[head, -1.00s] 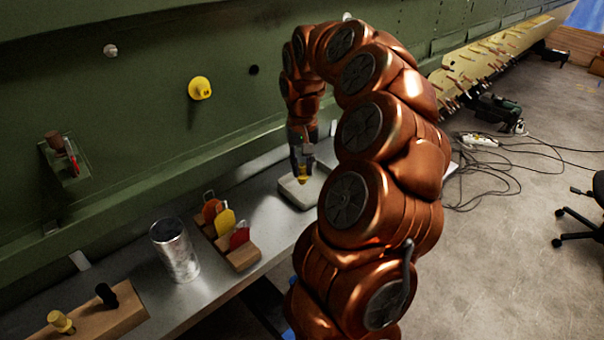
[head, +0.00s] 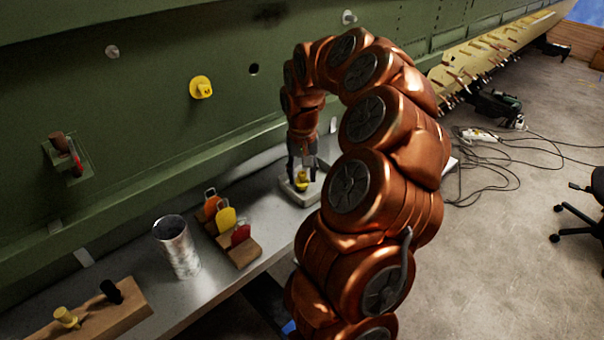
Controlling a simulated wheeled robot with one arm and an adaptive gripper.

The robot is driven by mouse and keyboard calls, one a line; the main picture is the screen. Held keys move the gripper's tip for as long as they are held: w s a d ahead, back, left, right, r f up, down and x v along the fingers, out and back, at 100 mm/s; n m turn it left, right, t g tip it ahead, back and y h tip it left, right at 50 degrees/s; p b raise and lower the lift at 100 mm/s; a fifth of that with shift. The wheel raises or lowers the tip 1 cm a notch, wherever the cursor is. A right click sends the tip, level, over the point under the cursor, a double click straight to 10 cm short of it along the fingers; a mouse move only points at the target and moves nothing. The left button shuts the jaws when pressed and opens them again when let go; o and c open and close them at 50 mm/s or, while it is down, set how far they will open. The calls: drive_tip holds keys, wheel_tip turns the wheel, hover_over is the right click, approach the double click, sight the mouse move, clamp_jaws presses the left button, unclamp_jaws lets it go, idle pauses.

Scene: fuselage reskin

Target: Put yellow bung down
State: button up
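A small yellow bung (head: 301,184) sits in a shallow pale grey tray (head: 291,196) on the metal bench. My gripper (head: 302,176) points down over the tray, with its dark fingers spread on either side of the bung. The fingers look apart from the bung, but the gap is small in this view. My arm hides the tray's right end.
Another yellow bung (head: 201,87) is on the green panel, and one (head: 66,317) stands in a wooden block (head: 115,326) beside a black one (head: 111,292). A metal can (head: 177,247) and a wooden rack (head: 241,252) of coloured tags stand left of the tray.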

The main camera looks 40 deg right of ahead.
sight(300, 175)
drive_tip(key=shift+r, duration=0.1)
wheel_tip(300, 175, up, 12)
drive_tip(key=b, duration=0.3)
idle(0.7)
drive_tip(key=s+a+f+n, duration=0.1)
drive_tip(key=s+a+n, duration=0.2)
drive_tip(key=a, duration=0.7)
drive_tip(key=s+a+f+n, duration=0.1)
drive_tip(key=s+a+n, duration=0.15)
drive_tip(key=a, duration=0.75)
drive_tip(key=s+a+f+g, duration=0.1)
drive_tip(key=s+a+f, duration=0.3)
drive_tip(key=s, duration=0.5)
drive_tip(key=s+a+f+n, duration=0.1)
drive_tip(key=s+a+f, duration=0.4)
drive_tip(key=s, duration=0.5)
drive_tip(key=shift+a+f+g, duration=0.2)
drive_tip(key=shift+f+g, duration=0.2)
drive_tip(key=shift+f, duration=0.25)
